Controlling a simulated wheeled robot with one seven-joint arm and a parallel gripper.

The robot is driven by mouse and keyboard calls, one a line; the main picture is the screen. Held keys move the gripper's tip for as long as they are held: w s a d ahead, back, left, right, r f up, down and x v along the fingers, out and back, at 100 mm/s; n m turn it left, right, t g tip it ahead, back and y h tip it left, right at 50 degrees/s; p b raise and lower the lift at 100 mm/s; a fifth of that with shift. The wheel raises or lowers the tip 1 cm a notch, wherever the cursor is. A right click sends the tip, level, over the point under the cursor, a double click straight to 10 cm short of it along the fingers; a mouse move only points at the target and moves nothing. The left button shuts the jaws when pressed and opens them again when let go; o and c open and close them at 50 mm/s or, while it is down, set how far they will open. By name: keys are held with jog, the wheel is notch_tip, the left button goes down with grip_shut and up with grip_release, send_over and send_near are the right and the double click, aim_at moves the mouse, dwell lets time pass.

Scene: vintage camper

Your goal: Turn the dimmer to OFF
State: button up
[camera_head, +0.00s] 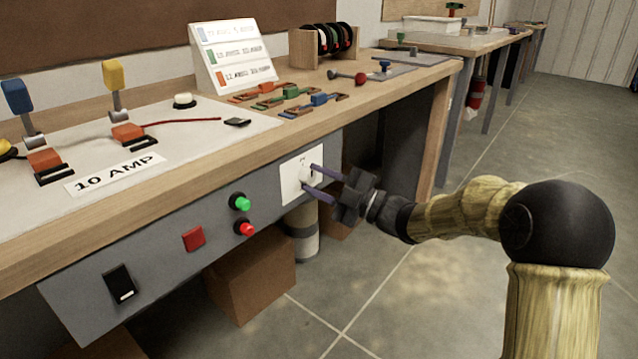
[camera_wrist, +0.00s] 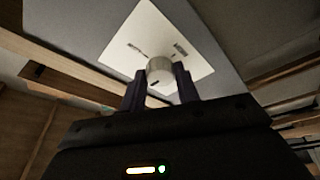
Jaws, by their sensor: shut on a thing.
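The dimmer is a pale round knob (camera_wrist: 160,70) on a white square plate (camera_head: 293,184). The plate is on the grey front panel below the bench top, at its right end, and it also shows in the wrist view (camera_wrist: 190,32). My gripper (camera_head: 312,181) reaches the plate from the right with its two dark fingers on either side of the knob; in the wrist view the fingers (camera_wrist: 160,85) are shut on it. A small dark mark shows on the knob's lower face. Faint labels stand left and right of the knob, too small to read.
On the same panel are a green button (camera_head: 240,203), a red button (camera_head: 244,228), a red square (camera_head: 194,239) and a black rocker switch (camera_head: 121,284). The wooden bench edge (camera_head: 190,161) overhangs above. A cardboard box (camera_head: 252,276) stands below. Floor to the right is open.

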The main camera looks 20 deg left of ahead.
jog(key=shift+s+f, duration=0.1)
jog(key=o, duration=1)
jog(key=shift+c, duration=0.2)
jog(key=p+v, duration=0.4)
jog(key=v, duration=1.3)
jog(key=shift+d, duration=0.2)
